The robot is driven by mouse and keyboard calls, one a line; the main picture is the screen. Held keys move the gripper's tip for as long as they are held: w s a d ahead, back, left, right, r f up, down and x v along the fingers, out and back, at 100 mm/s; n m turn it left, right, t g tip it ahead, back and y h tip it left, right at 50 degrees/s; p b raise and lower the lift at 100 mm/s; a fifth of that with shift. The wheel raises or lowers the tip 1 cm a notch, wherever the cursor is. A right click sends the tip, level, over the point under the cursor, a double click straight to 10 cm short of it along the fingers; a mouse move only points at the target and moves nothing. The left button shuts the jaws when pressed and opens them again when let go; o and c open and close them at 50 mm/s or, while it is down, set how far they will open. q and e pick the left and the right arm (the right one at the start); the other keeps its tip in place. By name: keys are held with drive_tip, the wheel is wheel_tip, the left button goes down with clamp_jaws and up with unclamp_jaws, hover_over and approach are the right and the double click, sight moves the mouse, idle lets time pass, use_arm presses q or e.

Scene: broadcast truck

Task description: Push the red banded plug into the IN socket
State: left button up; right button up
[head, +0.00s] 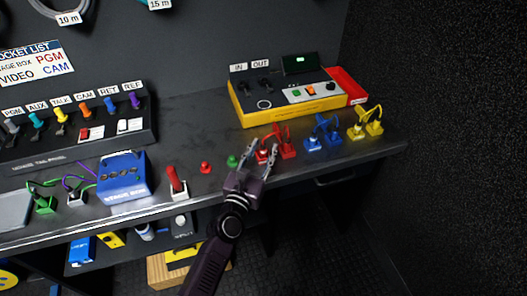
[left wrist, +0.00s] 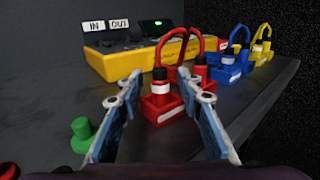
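Which one is the task's banded plug I cannot tell for sure. My left gripper (head: 263,148) is open, its fingers (left wrist: 160,92) on either side of the nearer plug, apart from it. The yellow tester box (head: 290,106) is behind, with IN label (head: 238,68) and OUT label (head: 260,64) over dark sockets. My right gripper is not in view.
Blue plugs (head: 322,132) and yellow plugs (head: 365,123) stand to the right. A green button (head: 232,161), a red button (head: 206,168) and a red-handled lever (head: 174,180) are to the left. A red tray (head: 345,86) adjoins the yellow box. The bench's front edge is near.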

use_arm(q)
clamp_jaws()
drive_tip(key=shift+r, duration=0.15)
idle(0.4)
